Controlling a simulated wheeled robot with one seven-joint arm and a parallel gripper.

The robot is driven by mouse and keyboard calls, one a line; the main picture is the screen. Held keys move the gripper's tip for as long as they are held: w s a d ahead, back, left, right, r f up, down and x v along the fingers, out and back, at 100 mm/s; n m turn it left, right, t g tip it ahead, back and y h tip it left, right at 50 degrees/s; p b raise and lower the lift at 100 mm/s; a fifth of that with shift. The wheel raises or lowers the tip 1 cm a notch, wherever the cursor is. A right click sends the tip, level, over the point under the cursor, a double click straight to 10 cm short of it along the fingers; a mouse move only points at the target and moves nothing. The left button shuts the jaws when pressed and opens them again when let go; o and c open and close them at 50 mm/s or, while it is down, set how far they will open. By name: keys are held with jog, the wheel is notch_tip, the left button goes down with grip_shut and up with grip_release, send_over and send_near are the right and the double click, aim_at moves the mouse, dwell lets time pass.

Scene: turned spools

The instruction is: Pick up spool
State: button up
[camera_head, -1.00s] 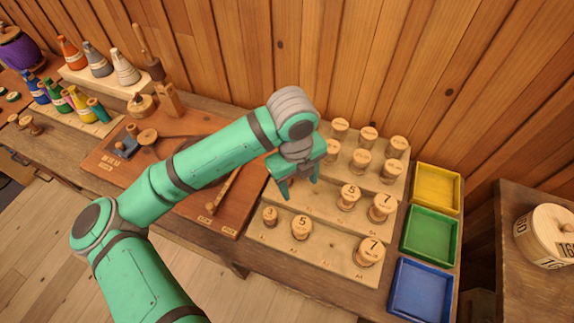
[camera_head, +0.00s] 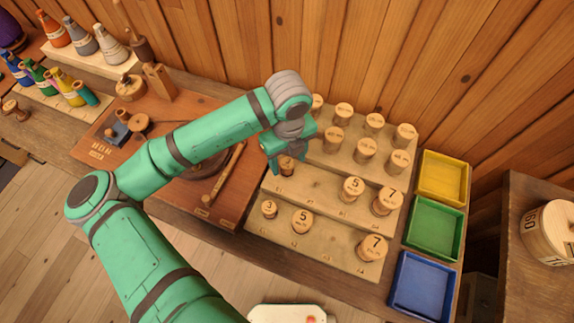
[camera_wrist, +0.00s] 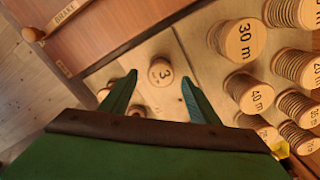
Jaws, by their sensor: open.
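A small turned wooden spool (camera_head: 287,164) stands upright at the left end of the middle step of the rack. In the wrist view a spool marked 3 (camera_wrist: 160,72) shows its round top between and slightly beyond my fingertips. My gripper (camera_head: 287,168) is open and empty, pointing down over the left spool. Its two green fingers (camera_wrist: 158,82) flank the marked spool in the wrist view, with gaps on both sides. I cannot tell whether the tips are down to its height. The front step holds spools marked 3 (camera_head: 269,209), 5 (camera_head: 302,221) and 7 (camera_head: 373,247).
The stepped rack (camera_head: 325,250) carries several more spools, including 5 (camera_head: 352,189) and 7 (camera_head: 387,201) on the middle step. Yellow (camera_head: 442,178), green (camera_head: 433,228) and blue (camera_head: 424,285) trays stand to the right, empty. A brown board (camera_head: 180,195) with tools lies left.

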aim_at(287, 164)
jog(key=shift+w+a+f, duration=0.1)
jog(key=shift+f, duration=1.2)
jog(key=shift+w+a+f, duration=0.1)
jog(key=shift+f, duration=1.2)
jog(key=shift+d, duration=0.1)
jog(key=c, duration=1.1)
